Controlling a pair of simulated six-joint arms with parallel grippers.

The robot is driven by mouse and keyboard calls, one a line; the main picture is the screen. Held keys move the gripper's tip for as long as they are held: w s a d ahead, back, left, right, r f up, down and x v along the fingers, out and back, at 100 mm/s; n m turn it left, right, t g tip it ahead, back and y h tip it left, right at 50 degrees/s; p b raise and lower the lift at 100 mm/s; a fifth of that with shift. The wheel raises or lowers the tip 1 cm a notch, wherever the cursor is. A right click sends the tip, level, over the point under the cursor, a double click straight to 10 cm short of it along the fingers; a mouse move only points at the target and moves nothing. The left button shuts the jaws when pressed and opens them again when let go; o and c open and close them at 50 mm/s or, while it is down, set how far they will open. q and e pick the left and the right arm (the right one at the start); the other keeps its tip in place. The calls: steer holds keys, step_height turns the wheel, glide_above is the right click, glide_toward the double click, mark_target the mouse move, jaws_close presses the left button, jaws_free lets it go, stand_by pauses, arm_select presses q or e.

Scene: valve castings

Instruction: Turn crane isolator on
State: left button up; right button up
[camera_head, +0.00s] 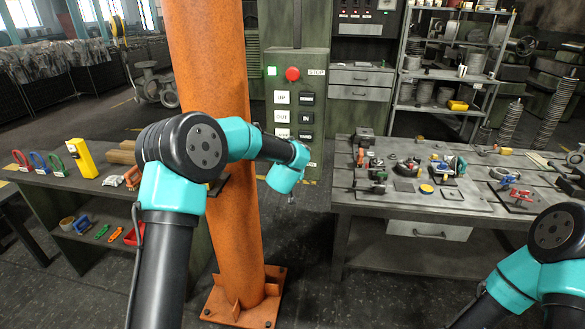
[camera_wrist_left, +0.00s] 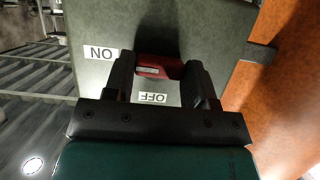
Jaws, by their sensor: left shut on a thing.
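The crane isolator shows in the left wrist view as a red handle (camera_wrist_left: 158,66) on a grey-green panel face. A white ON label (camera_wrist_left: 101,53) is to the left of the handle, and an upside-down OFF label (camera_wrist_left: 153,98) is just below it in that view. My left gripper (camera_wrist_left: 160,72) is shut on the red handle, with one dark finger on each side. In the head view my left wrist is in front of the lower part of the control cabinet (camera_head: 318,75), and the isolator is hidden there. Only my right arm's links show; its gripper is out of view.
An orange column (camera_head: 215,90) stands close to the left of the cabinet. The cabinet carries a red stop button (camera_head: 292,74) and labelled push buttons. A workbench (camera_head: 375,215) with valve parts is on the right; a bench with a yellow box (camera_head: 82,158) is on the left.

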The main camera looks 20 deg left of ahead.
stand_by(0.3)
arm_select(q)
steer(key=o, duration=0.9)
steer(key=shift+o, duration=0.2)
steer(key=v, duration=1.7)
steer(key=shift+r, duration=0.2)
steer(key=shift+s, duration=0.15)
